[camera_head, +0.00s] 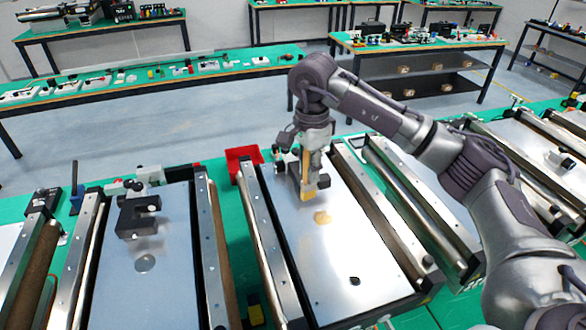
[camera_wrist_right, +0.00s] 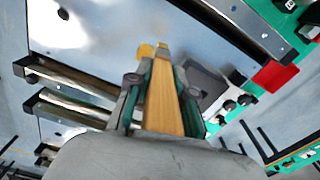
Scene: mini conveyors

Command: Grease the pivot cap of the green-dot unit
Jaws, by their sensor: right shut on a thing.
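My right gripper (camera_head: 306,180) is shut on a wooden stick-like tool (camera_head: 305,162) and holds it over the middle conveyor's shiny plate (camera_head: 340,250). In the right wrist view the tool (camera_wrist_right: 161,95) runs between the two fingers, its yellowish tip pointing at the plate. A small round yellowish patch (camera_head: 322,217) lies just in front of the tip; it also shows in the wrist view (camera_wrist_right: 145,51). I cannot tell if it is the pivot cap. A dark block (camera_wrist_right: 205,88) stands beside the tool. I see no clear green dot. My left gripper is out of view.
The left conveyor (camera_head: 110,275) carries a dark bracket (camera_head: 138,217) and a grey disc (camera_head: 145,263). A red bin (camera_head: 243,160) stands behind the middle conveyor. Metal side rails flank the plates. The plate's front part is clear except for a small dark spot (camera_head: 355,281).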

